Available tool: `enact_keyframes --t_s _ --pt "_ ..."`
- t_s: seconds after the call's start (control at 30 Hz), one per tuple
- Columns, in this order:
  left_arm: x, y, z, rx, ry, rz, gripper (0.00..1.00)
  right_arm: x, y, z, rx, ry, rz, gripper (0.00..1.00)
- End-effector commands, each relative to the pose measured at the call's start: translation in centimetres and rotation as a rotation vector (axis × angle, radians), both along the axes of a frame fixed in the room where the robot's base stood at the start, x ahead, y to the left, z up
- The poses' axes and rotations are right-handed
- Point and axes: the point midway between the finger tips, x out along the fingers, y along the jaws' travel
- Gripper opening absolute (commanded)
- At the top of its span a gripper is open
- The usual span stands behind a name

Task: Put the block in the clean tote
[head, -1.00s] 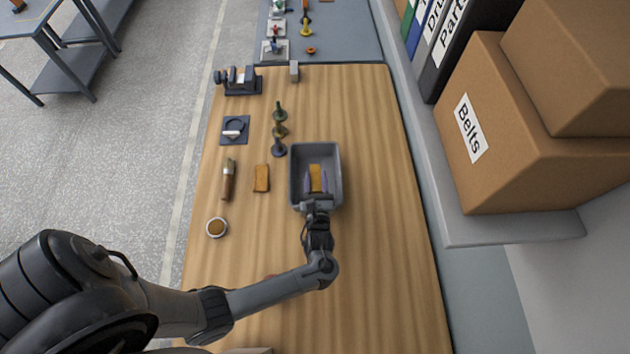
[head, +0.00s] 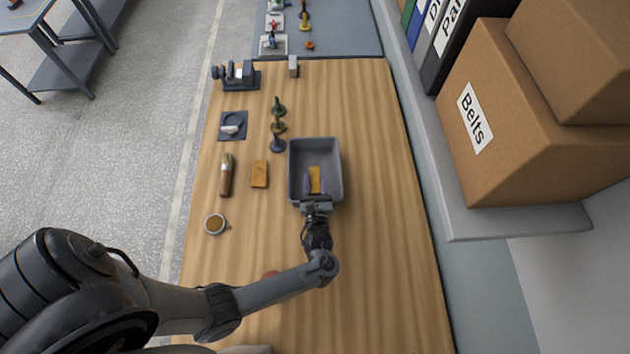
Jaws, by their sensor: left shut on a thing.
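A grey open tote (head: 334,150) stands on the wooden table. My left gripper (head: 314,184) reaches over its near end, fingers pointing away from me. It is shut on an orange-brown block (head: 315,174), which shows between the fingers within the tote's outline. I cannot tell whether this block touches the tote floor. A second orange-brown block (head: 260,174) lies on the table left of the tote. My right gripper is not in view.
A black device (head: 238,75) stands farther back. The table right of the tote is clear.

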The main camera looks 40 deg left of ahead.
Motion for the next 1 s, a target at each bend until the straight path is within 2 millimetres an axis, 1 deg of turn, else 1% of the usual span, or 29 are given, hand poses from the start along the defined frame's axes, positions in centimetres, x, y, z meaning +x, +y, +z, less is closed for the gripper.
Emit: enact_keyframes --t_s 0.3,0.33,0.47,0.5,0.83,1.0 --pt "0.2 0.0 -0.1 0.004 -0.008 0.001 0.0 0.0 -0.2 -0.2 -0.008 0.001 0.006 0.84" --pt "0.0 0.0 -0.5 0.001 0.001 0.0 0.43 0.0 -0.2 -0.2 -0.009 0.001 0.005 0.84" --pt "0.0 0.0 -0.5 0.0 0.0 0.0 0.63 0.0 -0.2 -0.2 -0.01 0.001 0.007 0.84" --pt "0.0 0.0 -0.5 0.0 0.0 0.0 0.66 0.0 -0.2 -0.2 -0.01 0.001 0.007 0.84" --pt "0.0 0.0 -0.3 0.0 0.0 0.0 0.66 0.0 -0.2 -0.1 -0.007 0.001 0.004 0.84" --pt "0.0 0.0 0.9 -0.001 -0.001 0.0 0.66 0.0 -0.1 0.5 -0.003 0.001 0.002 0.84"
